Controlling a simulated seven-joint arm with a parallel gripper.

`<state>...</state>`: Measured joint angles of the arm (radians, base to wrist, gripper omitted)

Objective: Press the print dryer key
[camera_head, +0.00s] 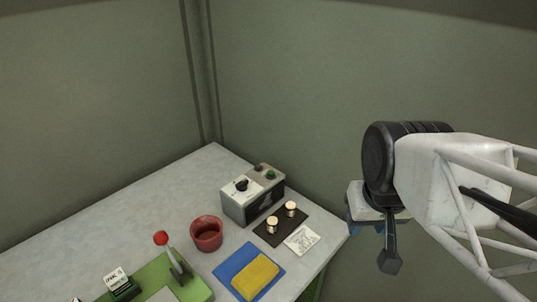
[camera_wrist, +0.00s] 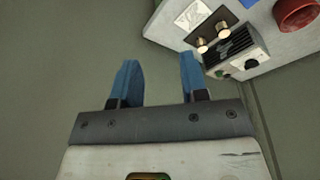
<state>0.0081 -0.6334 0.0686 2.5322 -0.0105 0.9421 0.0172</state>
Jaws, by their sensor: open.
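The print dryer is most likely the grey box (camera_head: 252,198) on the table near the corner. Its top has a pale panel with a black knob (camera_head: 241,184), a green key (camera_head: 271,174) and a small dark part beside it. In the wrist view the dryer (camera_wrist: 236,48) shows its dark slotted side, and a bit of green (camera_wrist: 251,63) shows at its edge. My gripper (camera_wrist: 160,70) is open, with blue fingers apart and nothing between them. In the head view it is right of the table, well apart from the dryer, and partly hidden by my arm.
Two pale-topped stoppers (camera_head: 272,225) stand on a dark mat (camera_head: 267,240) before the dryer, beside a printed card (camera_head: 302,239). Walls rise behind.

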